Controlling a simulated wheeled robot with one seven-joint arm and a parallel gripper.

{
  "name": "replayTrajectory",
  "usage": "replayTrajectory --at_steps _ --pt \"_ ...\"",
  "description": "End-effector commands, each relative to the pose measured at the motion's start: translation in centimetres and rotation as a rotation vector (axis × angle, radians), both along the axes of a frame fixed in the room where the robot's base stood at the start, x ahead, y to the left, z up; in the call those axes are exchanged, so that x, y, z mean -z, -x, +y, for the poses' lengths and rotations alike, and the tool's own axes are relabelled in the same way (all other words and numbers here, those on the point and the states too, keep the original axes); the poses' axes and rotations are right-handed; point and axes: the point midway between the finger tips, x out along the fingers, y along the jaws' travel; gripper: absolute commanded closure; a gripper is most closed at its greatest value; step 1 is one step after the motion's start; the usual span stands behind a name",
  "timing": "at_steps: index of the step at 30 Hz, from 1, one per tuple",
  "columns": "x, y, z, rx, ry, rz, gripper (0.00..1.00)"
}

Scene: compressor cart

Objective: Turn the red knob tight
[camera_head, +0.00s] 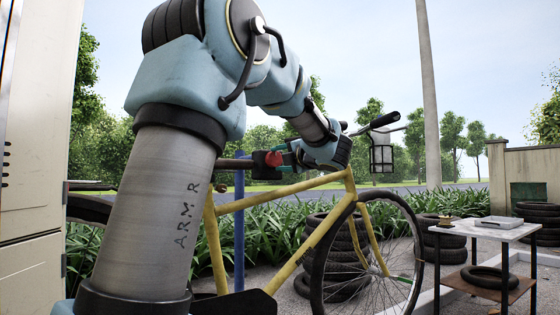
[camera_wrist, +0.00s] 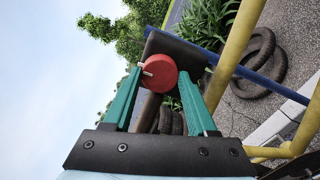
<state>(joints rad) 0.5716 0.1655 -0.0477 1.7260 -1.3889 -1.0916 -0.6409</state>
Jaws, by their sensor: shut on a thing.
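The red knob (camera_head: 272,159) sits on a dark clamp head (camera_head: 262,172) at the end of a stand arm, above the yellow bicycle frame. In the wrist view the red knob (camera_wrist: 159,74) is round, with a pale pin on its face. My gripper (camera_head: 281,155) reaches it from the right in the head view. In the wrist view the two green fingers of my gripper (camera_wrist: 159,80) stand on either side of the knob, shut on it at their tips. The fingers' contact faces are partly hidden.
The yellow bicycle (camera_head: 300,262) hangs close below my gripper, and a blue post (camera_head: 239,225) stands behind it. A small table (camera_head: 495,233) is at the right. Stacked tyres (camera_head: 338,250) stand behind the bicycle. A pale cabinet (camera_head: 32,150) is at the left.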

Motion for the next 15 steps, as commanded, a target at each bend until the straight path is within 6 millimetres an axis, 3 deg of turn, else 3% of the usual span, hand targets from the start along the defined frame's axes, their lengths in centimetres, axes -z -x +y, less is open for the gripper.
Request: replayTrajectory --at_steps 2,3,10,15 --pt "0.15 0.00 0.01 -0.001 0.002 0.002 0.98" --pt "0.15 0.00 0.01 -0.001 0.002 0.002 0.40" --pt "0.09 0.00 0.01 -0.001 0.001 0.001 0.14" --pt "0.05 0.00 0.00 -0.001 0.001 0.001 0.12"
